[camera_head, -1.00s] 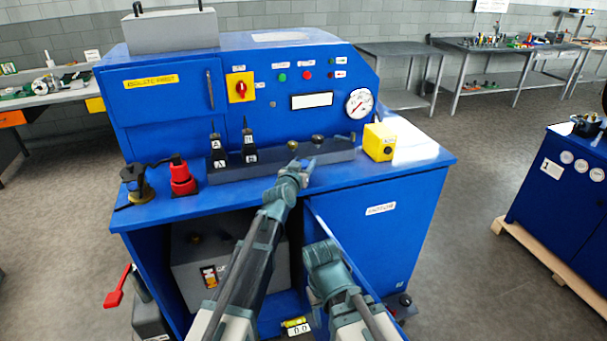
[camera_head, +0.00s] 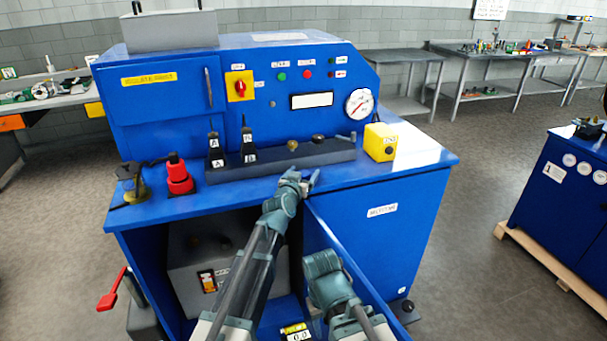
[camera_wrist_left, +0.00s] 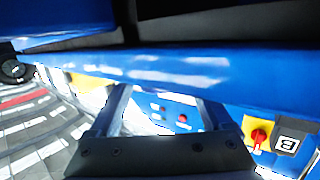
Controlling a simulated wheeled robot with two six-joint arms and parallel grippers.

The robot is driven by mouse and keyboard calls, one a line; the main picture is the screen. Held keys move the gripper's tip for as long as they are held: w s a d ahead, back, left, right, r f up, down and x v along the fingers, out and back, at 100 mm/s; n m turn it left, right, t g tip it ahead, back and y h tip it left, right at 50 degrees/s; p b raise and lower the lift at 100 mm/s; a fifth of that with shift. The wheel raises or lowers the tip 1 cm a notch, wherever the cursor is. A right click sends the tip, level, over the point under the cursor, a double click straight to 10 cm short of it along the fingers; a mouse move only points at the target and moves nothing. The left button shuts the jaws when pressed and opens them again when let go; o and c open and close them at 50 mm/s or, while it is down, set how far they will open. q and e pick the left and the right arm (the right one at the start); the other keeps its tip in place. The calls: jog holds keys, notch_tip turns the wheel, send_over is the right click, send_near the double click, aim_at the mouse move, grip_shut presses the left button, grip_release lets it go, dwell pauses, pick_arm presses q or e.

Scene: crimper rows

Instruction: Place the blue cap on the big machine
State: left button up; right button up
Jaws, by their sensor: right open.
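The big blue machine (camera_head: 385,255) fills the middle of the head view, with a control panel and a grey rail (camera_head: 270,165) on its worktop. I cannot make out a blue cap in either view. My left gripper (camera_head: 305,181) is at the worktop's front edge, just in front of the rail. In the left wrist view its fingers (camera_wrist_left: 165,108) stand apart with nothing between them, and the panel shows through the gap. My right gripper (camera_head: 322,262) is lower, by the open front compartment and the blue door; it is open, its fingertips hard to see.
Two black levers (camera_head: 248,150), a red-topped part (camera_head: 178,177) and a yellow box (camera_head: 380,142) stand on the worktop. A grey box (camera_head: 195,265) sits inside the compartment. A red-handled lever (camera_head: 112,290) stands at left.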

pick_arm(q)
jog(key=shift+r, duration=0.1)
jog(key=shift+s+a+r, duration=0.1)
jog(key=shift+s, duration=0.25)
jog(key=p+v, duration=0.2)
jog(key=v, duration=0.9)
jog(key=shift+s, duration=0.15)
jog(key=shift+a, duration=0.1)
